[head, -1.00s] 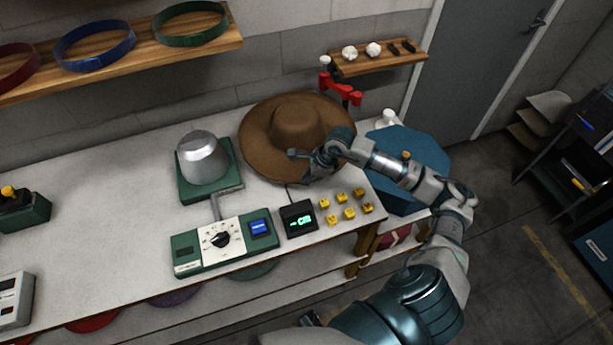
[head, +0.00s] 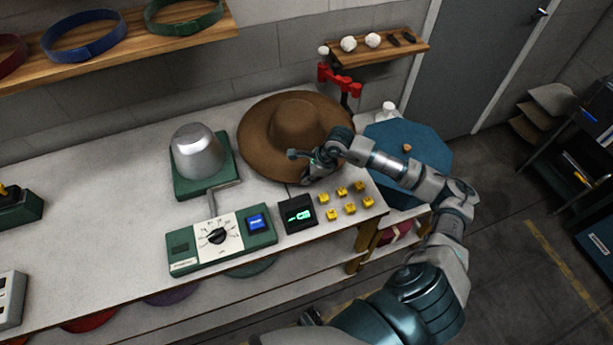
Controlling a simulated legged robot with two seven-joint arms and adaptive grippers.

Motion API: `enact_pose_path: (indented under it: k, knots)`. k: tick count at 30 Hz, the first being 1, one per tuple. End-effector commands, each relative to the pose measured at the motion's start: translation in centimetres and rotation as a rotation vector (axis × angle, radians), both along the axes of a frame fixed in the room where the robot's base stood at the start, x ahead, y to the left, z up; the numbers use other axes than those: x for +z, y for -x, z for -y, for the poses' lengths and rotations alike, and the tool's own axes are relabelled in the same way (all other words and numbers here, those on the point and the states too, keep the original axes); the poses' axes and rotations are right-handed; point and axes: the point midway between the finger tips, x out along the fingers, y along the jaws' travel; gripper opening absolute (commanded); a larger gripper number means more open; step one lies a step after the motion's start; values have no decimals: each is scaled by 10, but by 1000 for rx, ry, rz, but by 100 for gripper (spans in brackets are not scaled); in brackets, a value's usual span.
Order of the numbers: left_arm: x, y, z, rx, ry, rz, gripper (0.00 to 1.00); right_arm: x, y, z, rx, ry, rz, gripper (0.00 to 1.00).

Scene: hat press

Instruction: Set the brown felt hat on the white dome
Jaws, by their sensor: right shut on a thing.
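The brown felt hat (head: 297,120) lies brim down on the white table, crown up, right of the press. The dome (head: 197,150) looks silver-grey rather than white and stands bare on a green base (head: 180,189). My right gripper (head: 312,168) is at the hat's front right brim, shut on it; the fingertips are partly hidden by the gripper body. The hat still rests at table level, apart from the dome. My left gripper is not in view.
A green control box (head: 222,239) with a dial and blue button stands in front of the dome. A black display box (head: 298,213) and several yellow pieces (head: 350,208) sit before the hat. A blue octagonal top (head: 425,150) is at right. The table's left middle is clear.

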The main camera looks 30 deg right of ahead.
Motion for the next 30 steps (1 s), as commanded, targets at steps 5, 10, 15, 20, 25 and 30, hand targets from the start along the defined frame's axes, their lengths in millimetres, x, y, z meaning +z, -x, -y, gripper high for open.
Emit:
enact_pose_path:
  k: [5,10,15,20,25,30]
  knots:
    - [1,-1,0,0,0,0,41,1,0,-1,0,1,2,0]
    - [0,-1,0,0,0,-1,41,1,0,-2,1,1,2,0]
    - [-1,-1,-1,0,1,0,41,-1,0,-1,1,1,2,0]
    - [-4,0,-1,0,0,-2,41,-5,0,-1,1,1,1,0]
    - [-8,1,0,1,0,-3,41,-8,0,0,1,1,1,0]
    - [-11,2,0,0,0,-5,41,-11,0,0,1,1,1,0]
